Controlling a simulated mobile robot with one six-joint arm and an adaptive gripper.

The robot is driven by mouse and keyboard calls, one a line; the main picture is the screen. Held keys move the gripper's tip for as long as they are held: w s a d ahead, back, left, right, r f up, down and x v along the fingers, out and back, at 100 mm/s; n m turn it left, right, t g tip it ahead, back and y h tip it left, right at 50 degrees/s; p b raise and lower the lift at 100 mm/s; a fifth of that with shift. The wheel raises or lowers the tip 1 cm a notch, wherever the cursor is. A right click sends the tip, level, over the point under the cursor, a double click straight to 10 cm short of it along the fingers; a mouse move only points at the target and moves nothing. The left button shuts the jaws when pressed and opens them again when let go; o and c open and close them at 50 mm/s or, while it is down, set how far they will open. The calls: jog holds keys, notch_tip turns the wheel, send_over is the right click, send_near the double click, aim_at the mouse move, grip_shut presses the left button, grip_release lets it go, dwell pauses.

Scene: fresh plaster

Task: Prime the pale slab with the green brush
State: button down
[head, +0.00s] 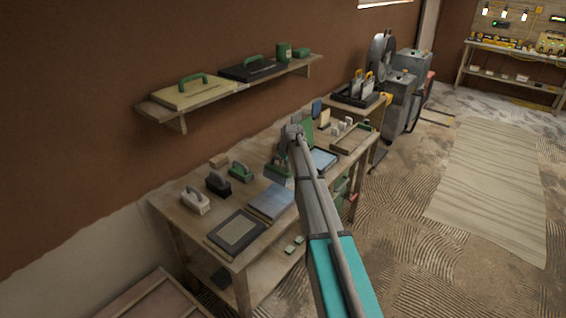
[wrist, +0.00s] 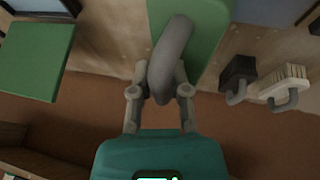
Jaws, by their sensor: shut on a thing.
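My gripper (wrist: 160,98) is shut on the grey looped handle of a green brush (wrist: 205,35). In the head view my gripper (head: 284,155) is over the middle of the workbench, with the held green body partly hidden by my arm. A pale blue-grey slab (head: 270,203) lies on the bench just in front of it. It also shows at the top edge of the wrist view (wrist: 265,10). I cannot tell if the held brush touches anything. Another blue slab in a dark frame (head: 322,160) lies to the right, partly behind my arm.
A white brush (head: 195,201), a black brush (head: 218,185) and another green tool (head: 240,171) stand in a row at the left. A dark-framed grey panel (head: 237,231) lies at the front left. A wooden tray (head: 352,138) is at the right. A shelf (head: 230,90) hangs above.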

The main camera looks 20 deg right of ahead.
jog(key=shift+r+p, duration=0.35)
jog(key=shift+r, duration=0.3)
jog(key=shift+r, duration=0.1)
jog(key=shift+r+p, duration=1.4)
jog(key=shift+p, duration=0.15)
jog(key=s+a+r+n+y+p, duration=0.1)
jog(key=s+a+r+n+y, duration=0.1)
jog(key=s+a+n, duration=0.7)
jog(key=s+a+y, duration=0.1)
jog(key=s, duration=0.2)
jog(key=shift+s+r+n+t, duration=0.3)
jog(key=shift+s+r+t, duration=0.05)
jog(key=shift+t, duration=0.05)
jog(key=shift+f, duration=0.15)
jog(key=shift+f+b, duration=2.35)
jog(key=shift+b, duration=0.1)
